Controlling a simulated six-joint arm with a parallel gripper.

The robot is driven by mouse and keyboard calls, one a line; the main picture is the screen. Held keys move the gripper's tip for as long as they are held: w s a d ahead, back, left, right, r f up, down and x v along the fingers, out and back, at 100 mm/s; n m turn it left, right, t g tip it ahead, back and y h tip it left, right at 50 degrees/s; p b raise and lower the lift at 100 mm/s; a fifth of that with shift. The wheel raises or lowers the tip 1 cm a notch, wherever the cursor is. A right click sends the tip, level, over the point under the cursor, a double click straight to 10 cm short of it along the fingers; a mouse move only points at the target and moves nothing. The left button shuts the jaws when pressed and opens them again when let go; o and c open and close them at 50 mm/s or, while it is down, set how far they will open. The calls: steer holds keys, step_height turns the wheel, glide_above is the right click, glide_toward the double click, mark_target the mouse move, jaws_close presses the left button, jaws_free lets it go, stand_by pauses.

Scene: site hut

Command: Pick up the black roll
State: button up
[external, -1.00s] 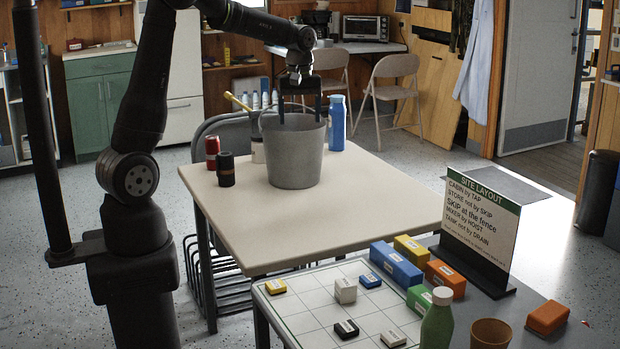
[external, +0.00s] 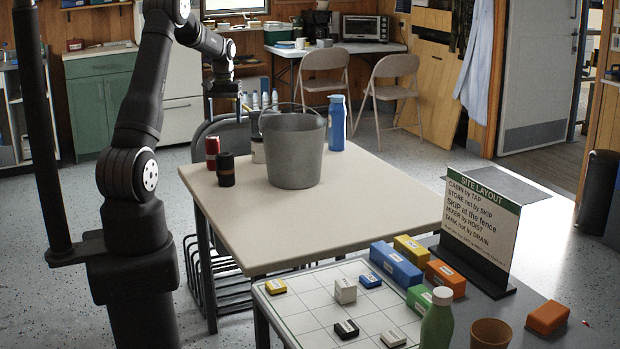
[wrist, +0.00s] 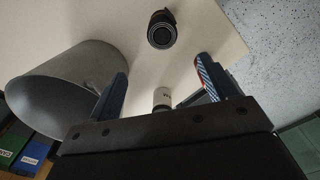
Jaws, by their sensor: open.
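The black roll (external: 226,170) stands upright on the cream table (external: 370,205), in front of the red roll (external: 212,148) and left of the grey bucket (external: 293,155). In the wrist view the black roll (wrist: 162,28) is at the top centre, beyond the fingertips. My gripper (external: 224,105) is raised above the table's back left, behind and above the rolls. In the wrist view my gripper (wrist: 163,78) is open and holds nothing. A pale roll (wrist: 162,97) shows between its fingers, lower down. The right finger largely hides a red edge, likely the red roll.
The bucket with its raised handle stands close to the rolls. A blue bottle (external: 337,123) stands behind it. The table's right and front are clear. A lower front table holds a gridded board (external: 300,308), coloured blocks and a sign (external: 480,225).

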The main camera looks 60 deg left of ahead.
mark_target(217, 151)
step_height(217, 151, down, 11)
steer(key=shift+r, duration=0.15)
steer(key=shift+s+a+f, duration=0.1)
steer(key=shift+f, duration=1.3)
steer(key=shift+s+a+f, duration=0.1)
steer(key=shift+f, duration=1.25)
steer(key=c, duration=1.1)
steer(key=shift+r, duration=0.15)
